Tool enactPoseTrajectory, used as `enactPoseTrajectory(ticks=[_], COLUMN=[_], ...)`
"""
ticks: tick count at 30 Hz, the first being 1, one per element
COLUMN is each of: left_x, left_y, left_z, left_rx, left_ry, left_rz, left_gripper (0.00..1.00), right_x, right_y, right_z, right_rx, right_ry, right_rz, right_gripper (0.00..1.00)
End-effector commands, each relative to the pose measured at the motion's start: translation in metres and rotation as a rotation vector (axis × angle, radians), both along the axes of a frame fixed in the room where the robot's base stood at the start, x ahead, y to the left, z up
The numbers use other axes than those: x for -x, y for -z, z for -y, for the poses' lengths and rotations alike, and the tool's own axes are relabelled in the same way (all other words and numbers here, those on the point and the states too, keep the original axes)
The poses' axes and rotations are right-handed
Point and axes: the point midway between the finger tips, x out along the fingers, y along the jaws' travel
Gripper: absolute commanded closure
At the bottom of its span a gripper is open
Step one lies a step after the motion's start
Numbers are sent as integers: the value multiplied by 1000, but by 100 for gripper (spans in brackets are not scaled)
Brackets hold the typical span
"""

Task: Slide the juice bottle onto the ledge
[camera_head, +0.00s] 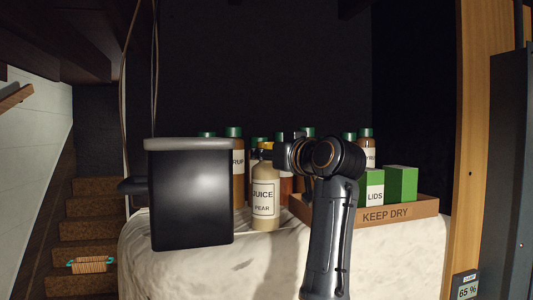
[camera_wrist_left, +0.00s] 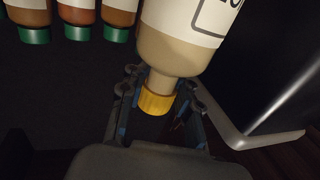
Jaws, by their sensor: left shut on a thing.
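The juice bottle (camera_head: 265,198) is pale, with a label reading JUICE PEAR. It is upright at the front of the pale, stone-like ledge (camera_head: 275,262); its base appears to meet the top, though contact is hard to tell. My left gripper (camera_head: 267,151) reaches in from the right and is shut around its neck. In the left wrist view the bottle (camera_wrist_left: 180,45) hangs inverted in the picture, its yellow cap (camera_wrist_left: 155,101) between the fingers (camera_wrist_left: 160,92). My wrist partly hides the bottle's top in the head view. My right gripper is not in view.
A dark vessel (camera_head: 190,200) with a grey rim stands close left of the bottle. Several green-capped bottles (camera_head: 237,165) stand behind. A KEEP DRY cardboard tray (camera_head: 385,215) with green boxes (camera_head: 401,184) is at right. Bare ledge lies in front. Steps (camera_head: 88,232) are far left.

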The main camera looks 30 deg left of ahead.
Motion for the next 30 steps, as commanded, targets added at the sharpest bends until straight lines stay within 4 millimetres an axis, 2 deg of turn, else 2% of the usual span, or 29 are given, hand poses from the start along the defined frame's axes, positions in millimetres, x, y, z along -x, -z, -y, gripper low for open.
enactPoseTrajectory(ticks=[29, 30], left_x=[1, 1], left_y=[9, 9], left_z=[0, 0], left_rx=[0, 0], left_ry=[0, 0], left_rz=[1, 1], left_gripper=[100, 69], right_x=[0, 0], right_y=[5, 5], right_z=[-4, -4], right_rx=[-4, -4], right_ry=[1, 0], right_rz=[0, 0], right_gripper=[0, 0])
